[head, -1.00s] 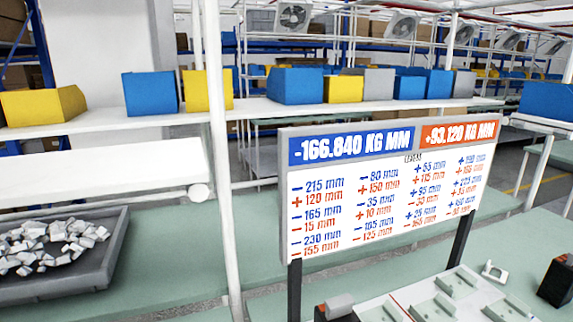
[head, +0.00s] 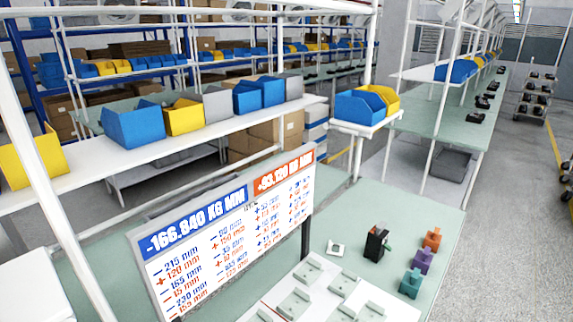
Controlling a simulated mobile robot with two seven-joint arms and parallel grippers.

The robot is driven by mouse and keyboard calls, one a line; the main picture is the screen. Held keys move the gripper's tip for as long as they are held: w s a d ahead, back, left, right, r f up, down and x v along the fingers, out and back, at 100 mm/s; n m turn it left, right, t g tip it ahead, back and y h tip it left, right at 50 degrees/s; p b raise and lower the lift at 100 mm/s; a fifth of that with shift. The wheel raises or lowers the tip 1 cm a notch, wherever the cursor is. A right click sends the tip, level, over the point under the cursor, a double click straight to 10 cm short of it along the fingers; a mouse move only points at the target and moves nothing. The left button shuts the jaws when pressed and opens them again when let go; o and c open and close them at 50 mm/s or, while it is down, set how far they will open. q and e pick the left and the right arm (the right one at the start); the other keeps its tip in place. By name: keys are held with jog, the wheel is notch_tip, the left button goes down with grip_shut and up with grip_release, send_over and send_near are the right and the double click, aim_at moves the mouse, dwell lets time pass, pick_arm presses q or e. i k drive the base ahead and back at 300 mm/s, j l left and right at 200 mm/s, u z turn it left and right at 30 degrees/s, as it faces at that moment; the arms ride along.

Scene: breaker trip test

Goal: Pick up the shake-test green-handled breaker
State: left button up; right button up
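A black breaker-like block (head: 376,245) stands on the pale green bench at the lower right. It has a small reddish spot near its top; I cannot make out a green handle on it. To its right, near the bench's right edge, stand a teal-green block (head: 411,284), a purple block (head: 422,261) and an orange block (head: 432,239). They are too small to tell which parts are handles. Neither of my grippers is in view.
A white board with several grey-green fixtures (head: 296,303) lies at the bottom centre. A small white bracket (head: 335,248) lies behind it. A sign with printed figures (head: 230,235) stands on the left. The bench (head: 400,205) is clear behind the blocks.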

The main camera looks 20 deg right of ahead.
aim_at(376, 245)
jog(key=z, duration=1.3)
